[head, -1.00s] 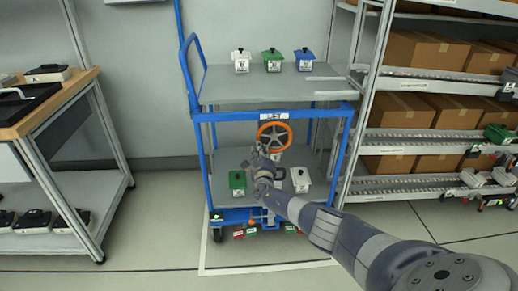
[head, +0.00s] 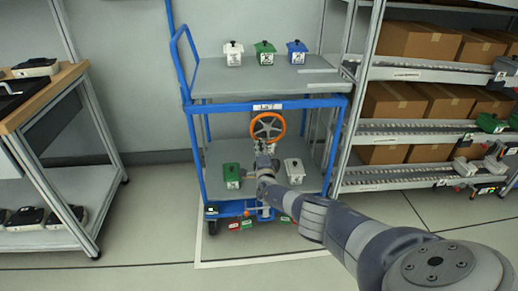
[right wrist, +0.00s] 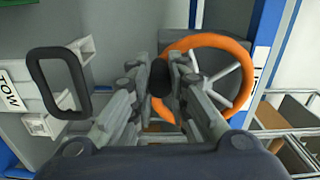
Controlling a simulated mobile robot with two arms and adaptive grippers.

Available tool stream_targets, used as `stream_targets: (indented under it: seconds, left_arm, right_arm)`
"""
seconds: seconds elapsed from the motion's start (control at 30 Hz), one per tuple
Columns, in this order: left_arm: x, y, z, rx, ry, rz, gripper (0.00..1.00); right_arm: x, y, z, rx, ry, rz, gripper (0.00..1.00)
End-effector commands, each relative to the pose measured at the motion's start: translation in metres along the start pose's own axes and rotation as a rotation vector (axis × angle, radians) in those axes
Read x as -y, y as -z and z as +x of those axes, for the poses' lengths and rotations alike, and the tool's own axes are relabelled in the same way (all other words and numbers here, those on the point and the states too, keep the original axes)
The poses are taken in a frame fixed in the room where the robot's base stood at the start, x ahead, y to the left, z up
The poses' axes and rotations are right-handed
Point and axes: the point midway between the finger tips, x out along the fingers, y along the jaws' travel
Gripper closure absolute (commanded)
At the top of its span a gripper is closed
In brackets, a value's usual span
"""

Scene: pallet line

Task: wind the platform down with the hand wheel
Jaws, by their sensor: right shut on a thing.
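The orange hand wheel (head: 267,127) with grey spokes is on the front of a blue cart, below the upper grey platform (head: 225,85). My right gripper (head: 265,158) is at the wheel's lower edge. In the right wrist view the gripper (right wrist: 160,82) has its fingers closed around a dark knob (right wrist: 160,76) at the rim of the wheel (right wrist: 245,70). The fingers hide part of the rim. A white, a green and a blue lidded box stand on the platform. My left gripper is not in view.
A black loop handle (right wrist: 60,85) beside a TOW label is close by in the right wrist view. A green box (head: 231,176) and a white box (head: 294,171) stand on the cart's lower deck. A carton rack (head: 400,75) is right, a workbench (head: 50,95) left.

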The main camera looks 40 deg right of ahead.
Motion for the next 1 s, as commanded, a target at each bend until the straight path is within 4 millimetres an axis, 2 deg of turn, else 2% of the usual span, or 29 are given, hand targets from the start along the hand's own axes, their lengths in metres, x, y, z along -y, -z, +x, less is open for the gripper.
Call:
stream_targets:
  seconds: [0.03,0.47,0.5,0.57,1.0]
  left_arm:
    - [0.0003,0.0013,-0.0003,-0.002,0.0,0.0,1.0]
    - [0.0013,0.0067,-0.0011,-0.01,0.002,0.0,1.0]
    - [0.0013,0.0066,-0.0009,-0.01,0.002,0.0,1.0]
    - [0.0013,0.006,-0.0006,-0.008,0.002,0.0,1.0]
    - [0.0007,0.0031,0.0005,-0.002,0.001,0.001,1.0]
  right_arm:
    - [-0.0057,0.0003,-0.0021,0.002,-0.009,-0.008,1.0]
    - [-0.0064,0.0015,-0.0021,0.001,-0.01,-0.014,1.0]
    - [-0.0064,0.0016,-0.0022,0.001,-0.01,-0.014,0.77]
    - [-0.0065,0.0017,-0.0022,0.001,-0.01,-0.014,0.64]
    - [-0.0023,0.0015,-0.0006,-0.001,-0.003,-0.012,0.62]
